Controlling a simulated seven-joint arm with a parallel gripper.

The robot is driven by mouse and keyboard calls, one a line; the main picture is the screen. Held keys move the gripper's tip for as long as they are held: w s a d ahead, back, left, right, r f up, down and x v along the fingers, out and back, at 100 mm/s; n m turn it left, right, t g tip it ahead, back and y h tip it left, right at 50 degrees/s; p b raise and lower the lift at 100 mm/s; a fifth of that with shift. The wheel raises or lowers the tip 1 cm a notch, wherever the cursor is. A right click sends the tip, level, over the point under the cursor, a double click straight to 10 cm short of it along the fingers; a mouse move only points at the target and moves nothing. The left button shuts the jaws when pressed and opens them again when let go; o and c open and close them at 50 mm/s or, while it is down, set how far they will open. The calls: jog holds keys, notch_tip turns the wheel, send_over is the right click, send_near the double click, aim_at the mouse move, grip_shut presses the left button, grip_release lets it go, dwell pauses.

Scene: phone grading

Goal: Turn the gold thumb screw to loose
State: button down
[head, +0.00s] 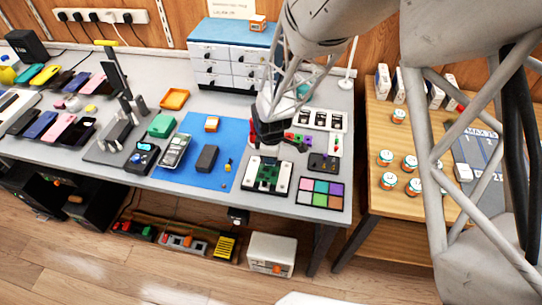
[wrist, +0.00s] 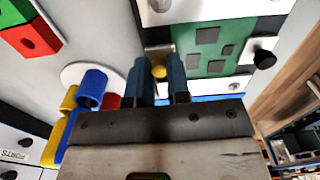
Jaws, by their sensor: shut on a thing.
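The gold thumb screw (wrist: 158,71) shows in the wrist view as a small gold knob between the two dark blue fingertips of my gripper (wrist: 160,78). My gripper is shut on it; the fingers hide part of it. The green circuit board (wrist: 210,50) with grey chips sits in a white holder just beyond the fingertips. In the head view my gripper (head: 278,143) is low over the back of the holder with the green board (head: 268,174), and I cannot make out the screw there.
A black knob (wrist: 264,59) stands on the holder. Blue (wrist: 92,88) and yellow cylinders stand close left of my gripper in the wrist view. In the head view, a colour-square panel (head: 322,192) lies right of the holder and a blue mat (head: 235,138) left of it.

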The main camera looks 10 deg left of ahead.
jog(key=n, duration=0.4)
jog(key=shift+n, duration=0.3)
jog(key=n, duration=0.4)
jog(key=shift+n, duration=0.3)
jog(key=n, duration=0.4)
jog(key=shift+n, duration=0.3)
jog(key=n, duration=0.4)
jog(key=shift+n, duration=0.3)
jog(key=c, duration=1.1)
grip_release()
jog(key=shift+r, duration=0.1)
